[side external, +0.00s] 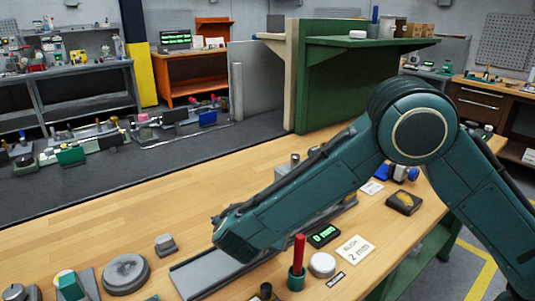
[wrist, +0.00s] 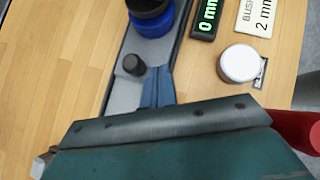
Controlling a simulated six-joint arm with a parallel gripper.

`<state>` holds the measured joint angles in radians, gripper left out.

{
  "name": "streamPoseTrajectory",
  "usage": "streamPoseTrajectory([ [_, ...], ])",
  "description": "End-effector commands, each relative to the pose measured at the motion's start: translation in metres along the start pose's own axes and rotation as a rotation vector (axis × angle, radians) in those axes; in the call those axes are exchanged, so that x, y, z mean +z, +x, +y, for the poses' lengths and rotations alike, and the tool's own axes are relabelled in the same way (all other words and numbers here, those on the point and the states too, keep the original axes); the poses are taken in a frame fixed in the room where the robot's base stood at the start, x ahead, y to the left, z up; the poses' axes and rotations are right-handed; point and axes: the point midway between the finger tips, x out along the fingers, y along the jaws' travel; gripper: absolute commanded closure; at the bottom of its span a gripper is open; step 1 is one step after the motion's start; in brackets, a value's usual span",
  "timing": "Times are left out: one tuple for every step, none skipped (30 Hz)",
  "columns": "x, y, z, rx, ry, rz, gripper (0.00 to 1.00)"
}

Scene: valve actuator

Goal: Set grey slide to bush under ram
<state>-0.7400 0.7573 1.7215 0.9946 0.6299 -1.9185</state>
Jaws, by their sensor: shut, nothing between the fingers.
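The grey slide (wrist: 125,90) is a flat plate in a dark-edged track, seen in the wrist view with a small dark knob (wrist: 134,64) standing on it. The track's bare grey end (side external: 205,271) shows in the side view. A blue and black round part (wrist: 150,20) is at the track's far end; I cannot tell whether it is the ram or the bush. My gripper (wrist: 158,72) is shut and empty, its fingertips just right of the knob. Whether they touch it I cannot tell. In the side view my arm hides the fingers and knob.
A display reading 0 mm (side external: 323,235), a card marked bush 2 mm (side external: 355,249), a white round puck (side external: 322,265) and a red-handled tool in a green cup (side external: 298,262) stand right of the track. A grey disc (side external: 126,273) and small block (side external: 165,244) stand left. Bench behind them is clear.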

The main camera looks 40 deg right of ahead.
Motion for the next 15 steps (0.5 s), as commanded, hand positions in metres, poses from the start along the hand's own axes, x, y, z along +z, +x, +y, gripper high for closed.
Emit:
streamPoseTrajectory([
  [-0.001, -0.01, 0.001, 0.003, -0.002, 0.002, 1.0],
  [-0.001, -0.016, 0.001, 0.005, -0.002, 0.002, 1.0],
  [-0.001, -0.023, 0.001, 0.005, -0.001, 0.002, 1.0],
  [-0.001, -0.028, 0.001, 0.005, -0.001, 0.003, 1.0],
  [-0.001, -0.033, 0.001, 0.005, -0.002, 0.003, 1.0],
  [-0.001, -0.04, 0.001, 0.005, -0.001, 0.002, 1.0],
  [-0.001, -0.045, 0.002, 0.005, -0.002, 0.003, 1.0],
  [-0.001, -0.049, 0.001, 0.005, -0.002, 0.002, 1.0],
  [-0.001, -0.055, 0.001, 0.004, -0.002, 0.003, 1.0],
  [-0.002, -0.059, 0.001, 0.004, -0.002, 0.004, 1.0],
  [-0.001, -0.062, 0.002, 0.005, -0.002, 0.002, 1.0],
  [-0.001, -0.066, 0.002, 0.004, -0.002, 0.002, 1.0],
  [-0.001, -0.069, 0.001, 0.003, -0.002, 0.003, 1.0],
  [-0.001, -0.071, 0.001, 0.003, -0.001, 0.002, 1.0],
  [-0.001, -0.074, 0.001, 0.003, -0.002, 0.002, 1.0],
])
